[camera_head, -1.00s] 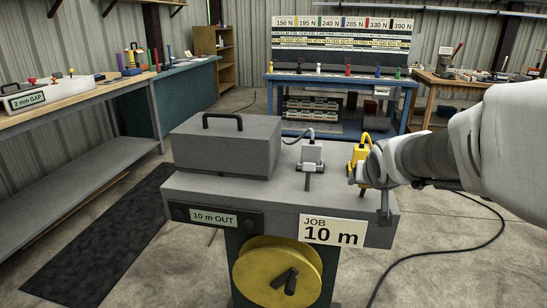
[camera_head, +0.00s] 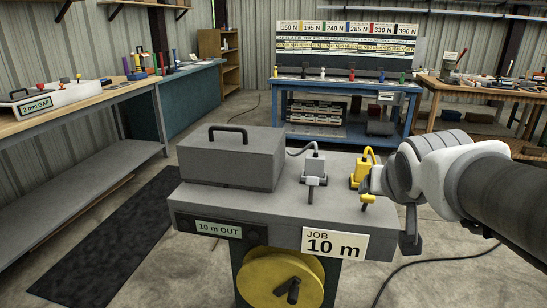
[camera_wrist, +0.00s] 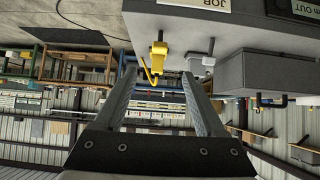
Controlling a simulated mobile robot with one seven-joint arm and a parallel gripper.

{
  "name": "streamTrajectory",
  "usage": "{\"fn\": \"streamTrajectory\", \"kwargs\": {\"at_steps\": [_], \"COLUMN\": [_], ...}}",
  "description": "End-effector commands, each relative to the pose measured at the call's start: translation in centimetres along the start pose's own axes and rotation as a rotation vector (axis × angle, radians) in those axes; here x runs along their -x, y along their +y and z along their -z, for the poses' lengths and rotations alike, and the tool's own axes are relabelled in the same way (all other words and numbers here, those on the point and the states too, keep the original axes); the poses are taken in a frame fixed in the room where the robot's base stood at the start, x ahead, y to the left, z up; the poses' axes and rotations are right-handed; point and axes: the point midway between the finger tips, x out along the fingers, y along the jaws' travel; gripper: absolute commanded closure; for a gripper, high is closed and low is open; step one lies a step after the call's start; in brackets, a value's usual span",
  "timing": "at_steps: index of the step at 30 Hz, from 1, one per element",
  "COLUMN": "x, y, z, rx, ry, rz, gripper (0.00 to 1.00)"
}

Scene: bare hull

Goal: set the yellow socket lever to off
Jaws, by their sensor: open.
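The yellow socket (camera_head: 361,171) stands on the grey bench machine's top, right of a grey socket (camera_head: 313,166). Nothing is held. I cannot tell whether a finger touches the lever.
The grey machine top (camera_head: 250,205) carries a grey box with a handle (camera_head: 230,158) at left. A "JOB 10 m" sign (camera_head: 334,243) and yellow reel (camera_head: 281,279) are on its front. A blue bench (camera_head: 346,88) stands behind. A dark cable lies on the floor at right.

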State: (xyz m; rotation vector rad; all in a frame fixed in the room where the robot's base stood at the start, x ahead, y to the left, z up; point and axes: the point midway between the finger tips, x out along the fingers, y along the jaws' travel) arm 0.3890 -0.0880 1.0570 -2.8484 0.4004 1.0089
Motion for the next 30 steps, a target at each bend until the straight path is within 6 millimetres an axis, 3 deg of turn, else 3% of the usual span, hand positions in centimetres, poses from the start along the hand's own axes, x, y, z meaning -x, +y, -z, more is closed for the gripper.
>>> {"fn": "streamTrajectory", "kwargs": {"at_steps": [3,9,23,26,30], "x": [2.0,3.6,4.0,4.5,6.5], "y": [0.0,0.0,-0.1,-0.9,-3.0], "z": [0.2,0.1,-0.4,-2.6,-9.2], "rx": [0.0,0.0,0.004,0.032,0.125], "ry": [0.003,0.001,-0.01,-0.067,-0.238], "rz": [0.0,0.0,0.003,0.023,0.098], "gripper": [0.28,0.28,0.28,0.28,0.28]}}
